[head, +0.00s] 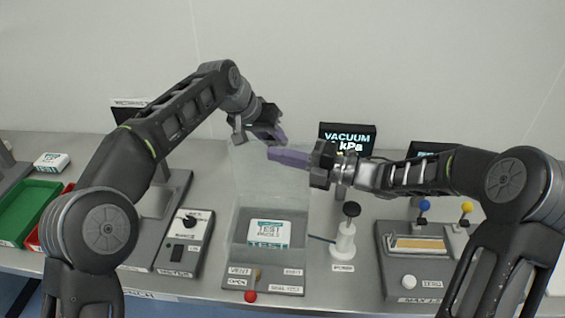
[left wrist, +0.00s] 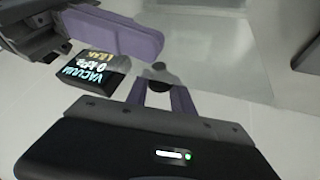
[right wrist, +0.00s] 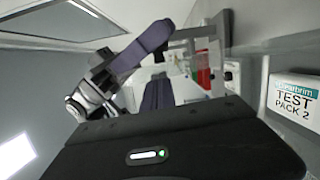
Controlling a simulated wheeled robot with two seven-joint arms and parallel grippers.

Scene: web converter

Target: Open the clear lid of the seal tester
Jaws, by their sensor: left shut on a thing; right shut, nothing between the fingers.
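The seal tester (head: 238,268) stands mid-bench, with a white and green test pack (head: 269,233) inside its clear-walled chamber. Its clear lid (head: 250,180) is raised, standing roughly upright at the back of the chamber. My left gripper (head: 275,137) is shut at the lid's upper edge; the exact contact is hidden in the head view. My right gripper (head: 270,154) is shut and empty, just below and right of the left one, in front of the lid.
A vacuum display (head: 347,138) stands behind, right of the lid. A white post with a black knob (head: 346,230) stands right of the tester. A machine with coloured knobs (head: 425,250) is farther right. A switch box (head: 185,240) and green tray (head: 28,212) are left.

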